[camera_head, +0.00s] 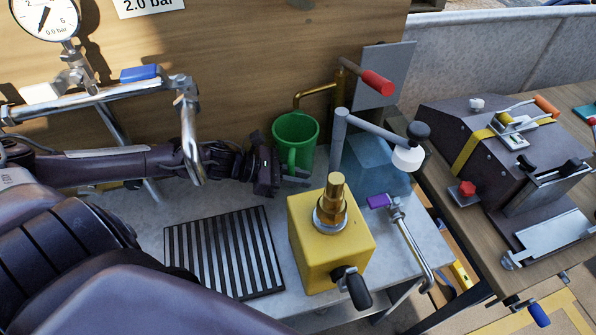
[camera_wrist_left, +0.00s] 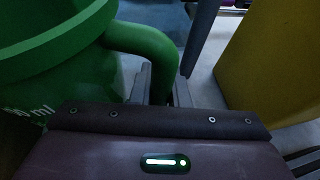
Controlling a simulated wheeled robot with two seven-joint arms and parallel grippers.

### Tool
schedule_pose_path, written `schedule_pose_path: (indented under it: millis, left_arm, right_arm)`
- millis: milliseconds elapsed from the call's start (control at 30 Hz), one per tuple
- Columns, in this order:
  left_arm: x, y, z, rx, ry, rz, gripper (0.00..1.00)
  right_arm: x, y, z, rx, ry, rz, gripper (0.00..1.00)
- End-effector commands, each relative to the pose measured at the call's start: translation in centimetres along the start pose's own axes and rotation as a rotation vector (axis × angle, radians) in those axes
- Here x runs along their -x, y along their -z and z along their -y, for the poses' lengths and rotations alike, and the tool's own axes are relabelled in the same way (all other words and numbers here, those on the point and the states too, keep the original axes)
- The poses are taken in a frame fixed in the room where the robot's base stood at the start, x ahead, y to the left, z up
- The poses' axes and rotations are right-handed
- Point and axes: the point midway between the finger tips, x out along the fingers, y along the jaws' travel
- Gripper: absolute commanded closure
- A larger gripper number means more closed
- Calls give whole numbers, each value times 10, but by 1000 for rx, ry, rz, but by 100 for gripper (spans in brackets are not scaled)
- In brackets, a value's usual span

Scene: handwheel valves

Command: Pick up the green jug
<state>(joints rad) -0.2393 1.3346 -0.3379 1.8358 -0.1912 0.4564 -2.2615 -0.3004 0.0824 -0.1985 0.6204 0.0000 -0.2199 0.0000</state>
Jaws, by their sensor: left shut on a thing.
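The green jug (camera_head: 300,128) stands upright near the wooden back panel, behind the yellow block. Its handle faces toward the front. My left gripper (camera_head: 292,177) reaches in from the left and is shut on the jug's handle. In the left wrist view the green jug (camera_wrist_left: 60,60) fills the upper left, and its curved handle passes between the two fingers of my left gripper (camera_wrist_left: 160,88). The picture does not clearly show whether the jug's base touches the worktop. My right gripper is not in view.
A yellow block (camera_head: 308,250) with a brass stem stands in front of the jug. A blue translucent box (camera_head: 375,160) and a grey post with a lever (camera_head: 339,145) are to its right. A black slatted grate (camera_head: 225,255) lies front left. A metal pipe (camera_head: 188,135) crosses near my left arm.

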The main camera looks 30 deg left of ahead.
Motion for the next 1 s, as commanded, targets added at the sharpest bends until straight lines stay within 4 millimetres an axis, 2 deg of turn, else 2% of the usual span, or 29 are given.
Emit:
schedule_pose_path:
  millis: [267, 467, 733, 1000]
  left_arm:
    - [15, -35, 0, -9, 1, -1, 100]
    - [30, -70, 2, -6, 4, -3, 100]
    - [68, -53, 37, -1, 3, -6, 100]
    - [114, -27, 84, -1, 2, -2, 100]
  right_arm:
    - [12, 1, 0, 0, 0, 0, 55]
    - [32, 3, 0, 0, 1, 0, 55]
    - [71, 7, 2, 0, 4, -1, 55]
    - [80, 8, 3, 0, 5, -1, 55]
